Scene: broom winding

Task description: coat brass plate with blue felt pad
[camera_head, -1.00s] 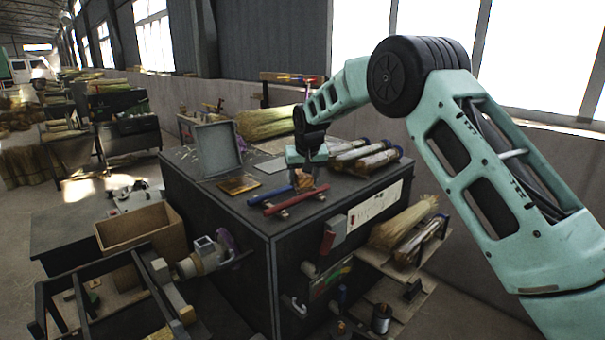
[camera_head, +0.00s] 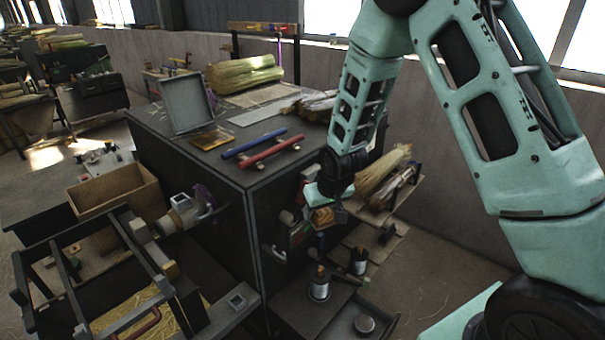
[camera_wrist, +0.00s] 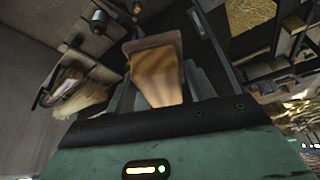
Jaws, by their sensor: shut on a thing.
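The brass plate (camera_head: 210,138) lies flat on the dark cabinet top, in front of an open grey box. My gripper (camera_head: 325,205) is off the cabinet's right front side, below the top's level and above a low shelf. It is shut on a wood-coloured block (camera_head: 322,217), which fills the space between the fingers in the wrist view (camera_wrist: 156,72). I cannot make out a blue felt face on this block; its far side is hidden. A small tin (camera_head: 320,286) with a dark brown piece standing in it is below my gripper.
A blue bar (camera_head: 253,144) and a red bar (camera_head: 272,152) lie on the cabinet top near its front edge. Broom straw (camera_head: 382,175) lies on a side shelf. A wooden box (camera_head: 115,188) stands left.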

